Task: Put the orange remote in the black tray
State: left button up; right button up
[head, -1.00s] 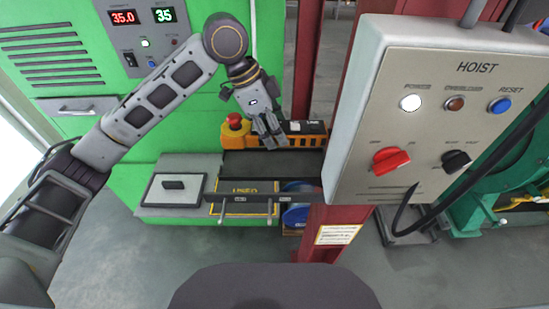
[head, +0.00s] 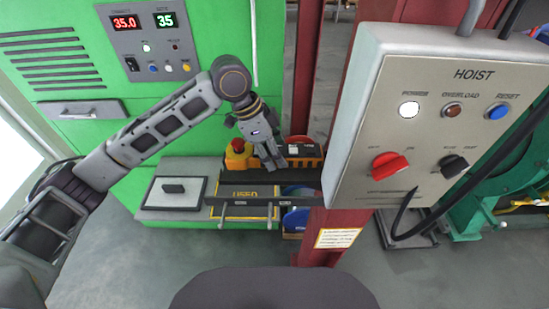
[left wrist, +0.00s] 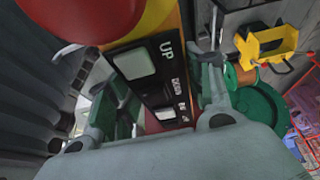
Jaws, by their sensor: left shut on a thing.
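The orange remote (head: 238,157) has a red round button at its left end and a black panel on its body. My left gripper (head: 272,163) is shut on it, and the fingers hide its middle. In the left wrist view the remote's black panel (left wrist: 160,78), lettered UP and DOWN, lies between the two fingers. The black tray (head: 306,178) shows as a dark surface just below and behind the remote. I cannot tell whether the remote touches it. My right gripper is not in view.
A grey hoist control box (head: 345,170) stands close to the right, beside a red column (head: 330,235). A green cabinet (head: 60,80) is behind my left arm.

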pick_arm(q)
jog(key=shift+f, duration=1.4)
jog(key=o, duration=1.1)
jog(key=shift+f, duration=0.1)
jog(key=shift+b+v, duration=0.45)
jog(key=shift+v, duration=5.65)
